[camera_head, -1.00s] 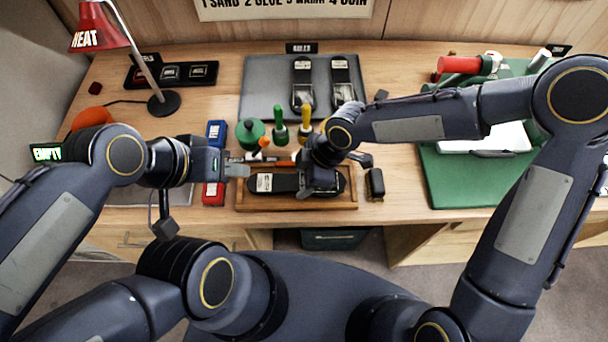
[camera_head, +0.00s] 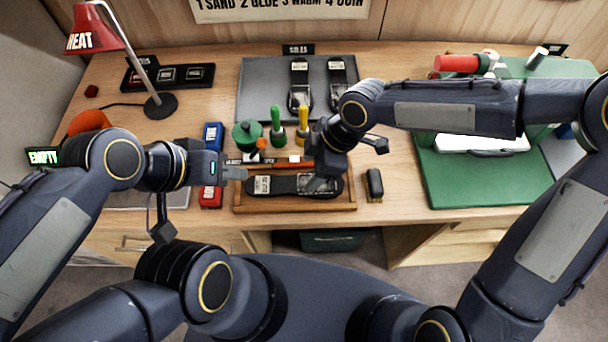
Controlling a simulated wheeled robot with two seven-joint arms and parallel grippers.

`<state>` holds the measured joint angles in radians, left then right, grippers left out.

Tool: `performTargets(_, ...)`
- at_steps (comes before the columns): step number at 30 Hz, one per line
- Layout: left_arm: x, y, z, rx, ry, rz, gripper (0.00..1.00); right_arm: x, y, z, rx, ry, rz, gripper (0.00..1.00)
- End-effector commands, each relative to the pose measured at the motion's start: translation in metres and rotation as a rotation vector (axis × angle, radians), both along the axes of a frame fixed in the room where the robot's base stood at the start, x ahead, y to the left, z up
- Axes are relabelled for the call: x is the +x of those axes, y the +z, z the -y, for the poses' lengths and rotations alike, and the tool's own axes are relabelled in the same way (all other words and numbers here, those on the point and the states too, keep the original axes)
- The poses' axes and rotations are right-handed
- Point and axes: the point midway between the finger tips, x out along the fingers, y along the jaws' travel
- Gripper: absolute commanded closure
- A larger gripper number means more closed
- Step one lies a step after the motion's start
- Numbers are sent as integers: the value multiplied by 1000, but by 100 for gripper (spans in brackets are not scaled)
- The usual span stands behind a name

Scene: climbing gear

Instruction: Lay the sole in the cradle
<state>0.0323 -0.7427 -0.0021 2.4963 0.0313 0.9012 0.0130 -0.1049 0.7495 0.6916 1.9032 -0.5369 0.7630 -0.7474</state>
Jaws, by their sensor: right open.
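A long black sole (camera_head: 272,185) with a white label lies flat, lengthwise, inside the shallow wooden cradle (camera_head: 295,209) at the front middle of the bench. My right gripper (camera_head: 318,182) is open above the sole's right end, and its fingers partly cover that end. I cannot tell whether they touch it. My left gripper (camera_head: 236,173) is at the cradle's left side, pointing right near the sole's left end. I cannot tell whether its fingers are apart. Two more dark soles (camera_head: 299,85) (camera_head: 337,82) lie on the grey mat at the back.
A black brush-like block (camera_head: 375,184) stands right of the cradle. Green (camera_head: 277,124) and yellow (camera_head: 303,123) handled tools and a green pot (camera_head: 246,136) stand behind it. Blue (camera_head: 213,136) and red (camera_head: 210,197) blocks are to its left. A red lamp (camera_head: 92,30) stands back left.

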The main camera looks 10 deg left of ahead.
Motion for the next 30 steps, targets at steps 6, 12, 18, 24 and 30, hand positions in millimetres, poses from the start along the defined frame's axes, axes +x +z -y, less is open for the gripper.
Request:
performTargets(6, 0, -4, 0, 0, 0, 0, 64, 5, 39, 16, 2, -3, 3, 39)
performTargets(12, 0, -5, 0, 0, 0, 0, 64, 7, 56, 22, 0, 0, 1, 39)
performTargets(18, 0, -5, 0, 0, 0, 0, 64, 7, 57, 23, 0, 0, 0, 39)
performTargets(24, 0, -5, 0, 0, 0, 0, 64, 8, 62, 44, -35, -90, 7, 39)
performTargets(30, 0, -5, 0, 0, 0, 0, 64, 1, 82, 137, -124, -555, 10, 39)
